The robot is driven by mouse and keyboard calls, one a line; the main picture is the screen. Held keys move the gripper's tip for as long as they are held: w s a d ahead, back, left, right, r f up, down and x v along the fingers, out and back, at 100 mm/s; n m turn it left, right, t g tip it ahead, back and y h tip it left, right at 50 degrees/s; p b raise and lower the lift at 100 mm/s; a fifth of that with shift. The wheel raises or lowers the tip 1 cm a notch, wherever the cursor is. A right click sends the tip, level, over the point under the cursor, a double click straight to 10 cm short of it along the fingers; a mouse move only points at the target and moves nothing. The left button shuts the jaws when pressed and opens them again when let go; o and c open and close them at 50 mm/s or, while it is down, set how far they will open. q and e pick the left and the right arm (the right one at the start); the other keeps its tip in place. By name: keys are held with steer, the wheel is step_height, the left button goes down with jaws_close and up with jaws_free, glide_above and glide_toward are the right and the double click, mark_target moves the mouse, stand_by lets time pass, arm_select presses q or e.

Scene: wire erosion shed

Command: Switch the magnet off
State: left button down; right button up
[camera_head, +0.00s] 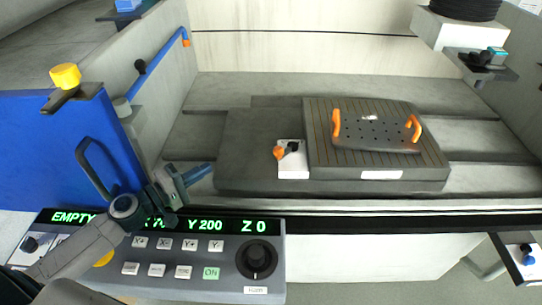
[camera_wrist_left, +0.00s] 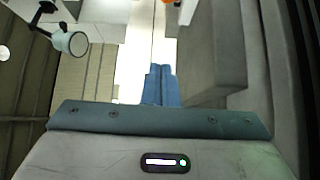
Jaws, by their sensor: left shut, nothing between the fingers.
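The magnetic chuck (camera_head: 318,150) is a dark, striped block on the machine bed. A dark perforated plate (camera_head: 375,131) with two orange handles lies on top of it. A white plate (camera_head: 293,170) at the chuck's left side carries a small black and orange switch lever (camera_head: 281,153). My left gripper (camera_head: 208,170) is to the left of the lever, apart from it, above the front of the bed. Its blue fingers, also in the left wrist view (camera_wrist_left: 160,85), are closed together and empty. My right gripper is not in view.
A control panel (camera_head: 225,262) with buttons, a dial and a green display stands in front, partly behind my left arm. A blue door (camera_head: 60,135) with a yellow knob is at the left. A white machine head (camera_head: 450,30) hangs at the upper right. The bed left of the chuck is clear.

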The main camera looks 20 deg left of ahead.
arm_select(q)
steer(key=shift+f, duration=0.4)
